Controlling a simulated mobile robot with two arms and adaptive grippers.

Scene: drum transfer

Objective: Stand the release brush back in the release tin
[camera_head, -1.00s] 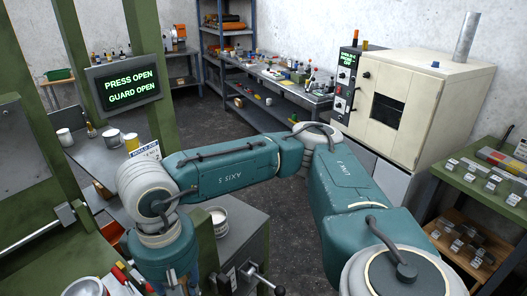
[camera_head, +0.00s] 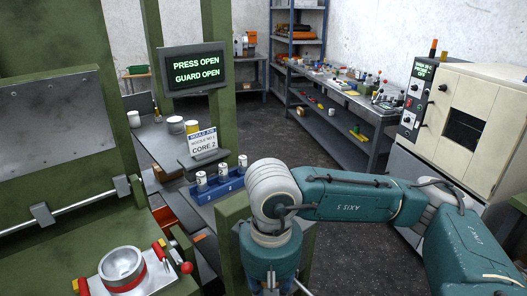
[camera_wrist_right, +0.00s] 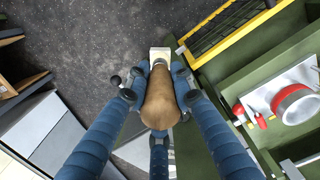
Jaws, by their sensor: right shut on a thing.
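My right gripper (camera_wrist_right: 159,78) is shut on the release brush, seen from above in the right wrist view. The brush's rounded brown wooden handle (camera_wrist_right: 160,105) points toward the camera, and its pale far end (camera_wrist_right: 159,55) shows beyond the fingers, over the floor and a bench edge. In the head view, only the top of this gripper shows at the bottom edge; the brush is hidden there. A silver round tin with a red band (camera_head: 122,268) sits on a plate at the press, apart from the gripper; it also shows in the wrist view (camera_wrist_right: 295,103). I cannot tell whether it is the release tin.
A blue rack (camera_head: 217,190) with several pale-topped cylinders stands behind my right wrist. Pale tins (camera_head: 175,124) stand on the bench farther back. The green press frame (camera_head: 225,90) rises at left. A red-knobbed lever (camera_head: 186,268) stands beside the banded tin. The floor behind is clear.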

